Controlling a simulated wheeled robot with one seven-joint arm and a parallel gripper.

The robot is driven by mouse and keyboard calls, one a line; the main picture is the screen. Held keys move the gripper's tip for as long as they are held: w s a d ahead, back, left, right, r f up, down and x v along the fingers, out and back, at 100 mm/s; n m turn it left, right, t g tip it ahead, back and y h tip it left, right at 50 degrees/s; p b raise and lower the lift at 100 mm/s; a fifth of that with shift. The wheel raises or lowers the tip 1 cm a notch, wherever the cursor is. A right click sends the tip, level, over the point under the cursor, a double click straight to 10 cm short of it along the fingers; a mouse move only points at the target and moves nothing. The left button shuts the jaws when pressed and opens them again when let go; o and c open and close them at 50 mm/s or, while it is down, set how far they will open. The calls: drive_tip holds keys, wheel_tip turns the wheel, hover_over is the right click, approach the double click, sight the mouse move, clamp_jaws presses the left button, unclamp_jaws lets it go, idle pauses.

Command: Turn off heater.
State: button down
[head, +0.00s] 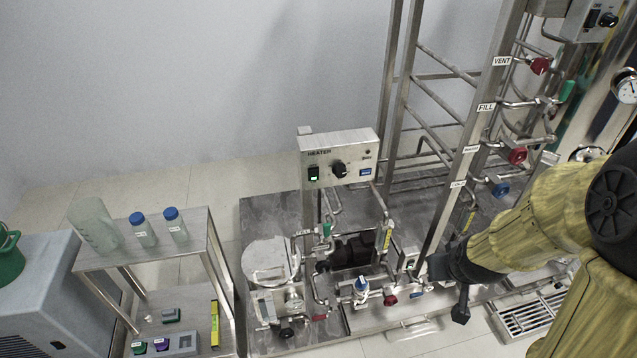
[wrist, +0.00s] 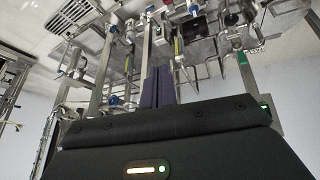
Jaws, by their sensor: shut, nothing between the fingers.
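The heater control box (head: 352,150) is a steel panel labelled HEATER, on a post at the middle of the head view. Its rocker switch (head: 314,174) at the left glows green. A black knob (head: 339,169) sits to its right, then a small blue display (head: 366,172). My gripper (head: 461,314) is below and to the right of the box, apart from it and pointing down. In the wrist view, my gripper's dark fingers (wrist: 158,88) are together with nothing between them. I cannot make out the heater switch in the wrist view.
A steel skid with pipes, a pump (head: 355,252) and coloured valves stands below the box. A tall frame post (head: 470,150) with labels rises right of it. A steel cart (head: 190,250) with bottles is at the left. The space before the heater panel looks clear.

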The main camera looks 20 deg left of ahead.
drive_tip(key=w+a+f+n+t+y+b, duration=0.1)
drive_tip(key=w+a+f+n+t, duration=0.1)
drive_tip(key=w+a+n+t, duration=0.35)
drive_tip(key=w+a+f+n+t+y+b, duration=0.1)
drive_tip(key=w+a+f+n+t, duration=0.2)
drive_tip(key=w+a, duration=0.4)
drive_tip(key=s+a+n+t+y, duration=0.1)
drive_tip(key=s+a+n+y, duration=0.1)
drive_tip(key=a+n+y, duration=0.2)
drive_tip(key=s+a+r+n+t+y+b, duration=0.1)
drive_tip(key=s+a+n+y, duration=0.1)
drive_tip(key=a+n, duration=0.6)
drive_tip(key=a+y, duration=0.1)
drive_tip(key=a, duration=0.2)
drive_tip(key=shift+a+y, duration=0.15)
drive_tip(key=shift+y, duration=0.25)
drive_tip(key=shift+w+r, duration=0.1)
drive_tip(key=shift+w, duration=0.05)
